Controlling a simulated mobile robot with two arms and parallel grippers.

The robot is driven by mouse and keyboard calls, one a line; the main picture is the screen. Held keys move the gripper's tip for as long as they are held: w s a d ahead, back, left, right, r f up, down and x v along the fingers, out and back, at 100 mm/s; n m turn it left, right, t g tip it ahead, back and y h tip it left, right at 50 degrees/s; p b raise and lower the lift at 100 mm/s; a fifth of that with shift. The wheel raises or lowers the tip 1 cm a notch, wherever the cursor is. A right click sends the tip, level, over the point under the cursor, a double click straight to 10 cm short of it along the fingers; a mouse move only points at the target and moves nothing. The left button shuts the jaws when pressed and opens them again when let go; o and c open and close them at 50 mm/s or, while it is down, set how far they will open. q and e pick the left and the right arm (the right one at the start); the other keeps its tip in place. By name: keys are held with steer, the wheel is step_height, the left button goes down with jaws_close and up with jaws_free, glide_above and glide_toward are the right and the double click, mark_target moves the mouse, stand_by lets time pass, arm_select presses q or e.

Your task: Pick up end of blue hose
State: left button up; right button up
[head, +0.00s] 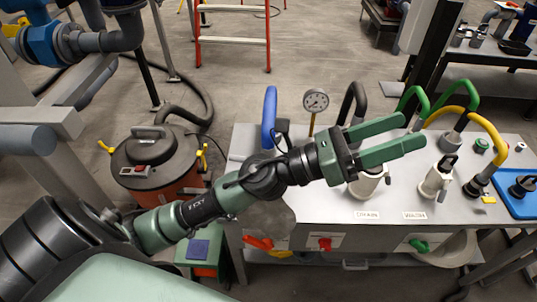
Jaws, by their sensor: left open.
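The blue hose (270,112) stands up at the left back of the grey bench, with a curved top. Its lower part is hidden behind my left arm's wrist, so I cannot tell how that end sits. My left gripper (412,133) is open and empty, with green fingers pointing right. It is over the bench, well to the right of the blue hose and apart from it. My right gripper is not in view.
The grey bench (335,215) also carries a pressure gauge (316,100), a black hose (353,100), green hoses (412,98), a yellow hose (485,135), white valves (438,178) and a blue tray (520,200). An orange vacuum (155,165) stands left; an orange ladder (233,40) behind.

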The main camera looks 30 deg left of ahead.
arm_select(q)
steer(key=s+d+f+m+g+h, duration=0.1)
steer(key=s+d+f+m+g, duration=0.2)
steer(key=m+g, duration=0.55)
steer(key=m+g+y, duration=0.1)
steer(key=m+y, duration=1.6)
steer(key=y, duration=0.4)
glide_above(268, 147)
steer(key=s+d, duration=0.1)
steer(key=s, duration=0.1)
steer(key=f, duration=1.3)
steer(key=shift+w+f, duration=0.2)
steer(key=shift+f, duration=0.2)
steer(key=shift+w+a+f, duration=0.1)
steer(key=shift+a+f, duration=0.1)
steer(key=shift+a, duration=0.1)
steer(key=shift+g, duration=0.25)
steer(key=p+x, duration=0.2)
steer(key=x, duration=0.5)
steer(key=shift+w, duration=0.25)
steer(key=shift+a, duration=0.1)
jaws_close()
